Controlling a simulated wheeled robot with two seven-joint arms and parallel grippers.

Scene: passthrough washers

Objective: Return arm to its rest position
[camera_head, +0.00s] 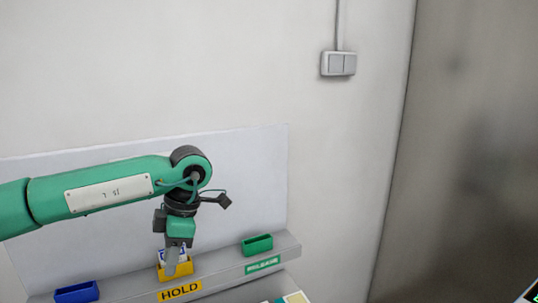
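My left arm, green, reaches in from the left. Its gripper (172,266) points down at the yellow bin (185,270) on the grey ledge. The fingers cover part of the bin and of the white-and-blue item (182,254) standing in it. The fingers show as one narrow shape, so I cannot tell whether they are apart or touch the item. My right gripper is not in view.
A blue bin (77,292) stands at the ledge's left, a green bin (257,244) at its right. The ledge (222,276) carries a yellow HOLD label (180,291) and a green RELEASE label (263,264). A pale panel and wall stand close behind. Open space lies above the arm.

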